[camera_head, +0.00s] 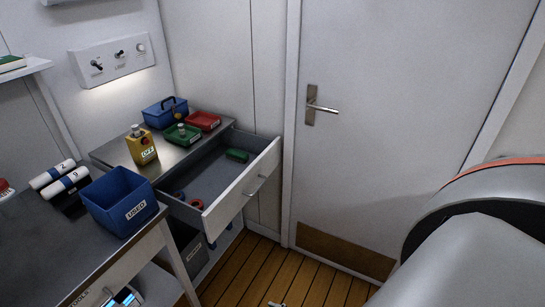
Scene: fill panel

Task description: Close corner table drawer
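The corner table (183,154) stands against the back wall, left of the door. Its drawer (224,205) is pulled well out towards the lower right. The drawer front is white with a metal handle (255,186) on its outer face. Inside the drawer lie a green item (237,155) at the far end and small red and blue round items (195,203) at the near end.
A blue bin labelled USED (121,204) stands on the near table (50,250), beside the open drawer. A yellow box, blue case, and green and red trays stand on the corner table. A closed door (390,120) is on the right.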

